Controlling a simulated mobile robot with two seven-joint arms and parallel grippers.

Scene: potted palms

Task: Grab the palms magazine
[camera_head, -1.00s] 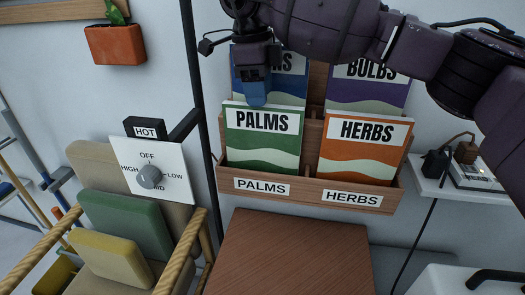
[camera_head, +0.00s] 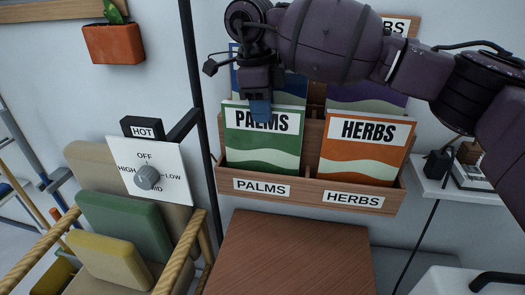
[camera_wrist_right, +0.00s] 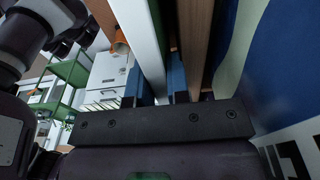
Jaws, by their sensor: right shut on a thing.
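The palms magazine (camera_head: 262,148), green with a white title band, stands upright in the lower left pocket of the wooden wall rack (camera_head: 310,190), above a PALMS label. My right gripper (camera_head: 260,110) reaches down from above, its blue fingertips at the magazine's top edge, covering part of the title. In the right wrist view, my right gripper (camera_wrist_right: 160,85) has its blue fingers on both sides of a pale upright edge (camera_wrist_right: 145,45), the palms magazine's. It is shut on the magazine, which still sits in the pocket. My left gripper is not in view.
An orange herbs magazine (camera_head: 362,148) stands to the right in the same rack. Blue and purple magazines stand behind, partly hidden by my arm. A black post (camera_head: 197,100) and a heat dial panel (camera_head: 150,170) are left. A brown wooden surface (camera_head: 290,255) lies below.

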